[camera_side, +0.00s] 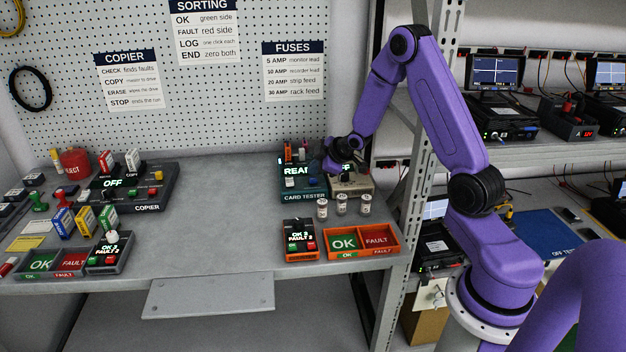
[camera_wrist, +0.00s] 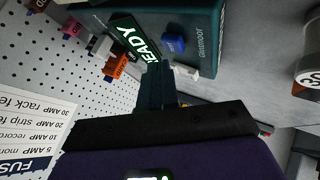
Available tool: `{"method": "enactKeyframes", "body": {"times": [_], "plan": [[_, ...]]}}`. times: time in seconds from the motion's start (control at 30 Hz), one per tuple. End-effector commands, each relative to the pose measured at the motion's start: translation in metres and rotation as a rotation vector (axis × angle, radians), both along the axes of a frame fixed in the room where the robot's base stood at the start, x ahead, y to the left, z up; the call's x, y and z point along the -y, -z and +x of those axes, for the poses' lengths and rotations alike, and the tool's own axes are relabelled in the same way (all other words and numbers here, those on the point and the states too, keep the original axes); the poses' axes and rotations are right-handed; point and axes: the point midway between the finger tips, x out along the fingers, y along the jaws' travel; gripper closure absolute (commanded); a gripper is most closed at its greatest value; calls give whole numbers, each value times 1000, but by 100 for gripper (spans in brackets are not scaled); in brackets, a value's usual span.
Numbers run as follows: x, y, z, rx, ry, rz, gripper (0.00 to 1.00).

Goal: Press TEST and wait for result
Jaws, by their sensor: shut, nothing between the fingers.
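The card tester (camera_side: 300,198) is a dark teal box on the bench, with a lit display whose visible letters begin "REA". In the wrist view the display (camera_wrist: 139,37) shows "EADY" beside a blue button (camera_wrist: 173,44) and a small white part (camera_wrist: 186,71). I cannot read a TEST label on either. My gripper (camera_side: 336,166) is over the tester's right side and hides part of its display in the side view. In the wrist view my gripper (camera_wrist: 157,72) is shut and empty, its tips beside the display and the white part. Contact cannot be told.
A beige box (camera_side: 352,187) stands right of the tester. Several small jars (camera_side: 341,204) stand in front, then an orange OK/FAULT tray (camera_side: 362,256) and a counter box (camera_side: 299,240). The copier (camera_side: 150,195) is at left. A rack post (camera_side: 417,170) rises at right.

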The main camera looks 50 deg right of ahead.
Motion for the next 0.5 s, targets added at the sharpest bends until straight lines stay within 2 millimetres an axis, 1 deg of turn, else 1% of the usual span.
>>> {"method": "enactKeyframes", "body": {"times": [0.17, 0.5], "plan": [[0, 0, 0, 0, 0, 0, 100], [0, 9, 0, -1, -1, 1, 100]]}}
